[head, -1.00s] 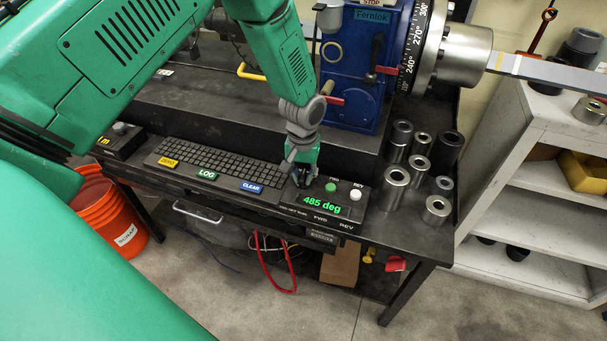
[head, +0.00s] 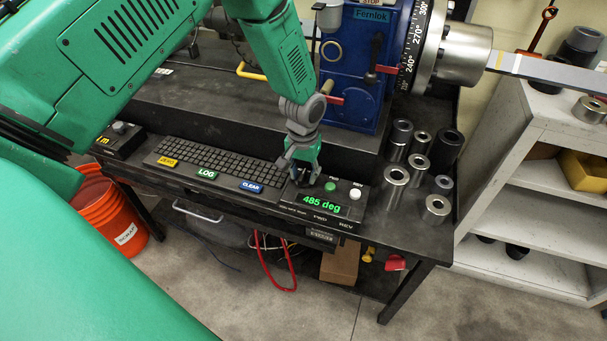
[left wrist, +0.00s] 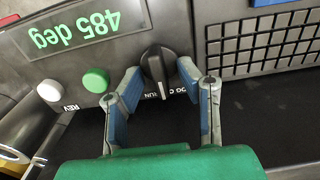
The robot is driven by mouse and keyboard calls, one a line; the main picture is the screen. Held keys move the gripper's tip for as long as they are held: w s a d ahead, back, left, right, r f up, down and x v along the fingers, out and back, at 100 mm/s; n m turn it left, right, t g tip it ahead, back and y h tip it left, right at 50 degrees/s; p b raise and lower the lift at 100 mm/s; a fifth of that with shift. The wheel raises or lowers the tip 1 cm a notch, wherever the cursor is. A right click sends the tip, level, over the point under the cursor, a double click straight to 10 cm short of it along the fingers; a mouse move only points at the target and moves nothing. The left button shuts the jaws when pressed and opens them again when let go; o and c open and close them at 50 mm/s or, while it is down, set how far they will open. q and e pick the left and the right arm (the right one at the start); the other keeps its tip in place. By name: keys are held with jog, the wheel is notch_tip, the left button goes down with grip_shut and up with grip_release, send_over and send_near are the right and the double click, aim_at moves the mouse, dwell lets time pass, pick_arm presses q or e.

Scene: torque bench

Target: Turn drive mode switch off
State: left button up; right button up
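The drive mode switch is a black rotary knob (left wrist: 158,64) on the console panel, beside the printed letters "RUN" in the left wrist view. Its pointer bar faces toward my gripper there. My left gripper (head: 303,177) points down at the console; in the left wrist view its blue-padded fingers (left wrist: 160,80) stand apart, one on each side of the knob. Firm contact cannot be made out. In the head view the fingers hide the knob. The console (head: 338,222) has a green "485 deg" display (head: 321,203), a green button (head: 330,186) and a white button (head: 355,194).
A keyboard (head: 220,160) with coloured keys lies left of the gripper. The blue machine (head: 355,75) stands behind, with red-tipped levers. Several metal sockets (head: 396,178) stand to the right. An orange bucket (head: 110,215) and a shelf unit (head: 520,165) flank the bench.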

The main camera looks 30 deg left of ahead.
aim_at(303, 173)
pick_arm(q)
jog(key=shift+s, duration=0.1)
notch_tip(303, 173, up, 12)
dwell(0.5)
jog(key=shift+f, duration=0.15)
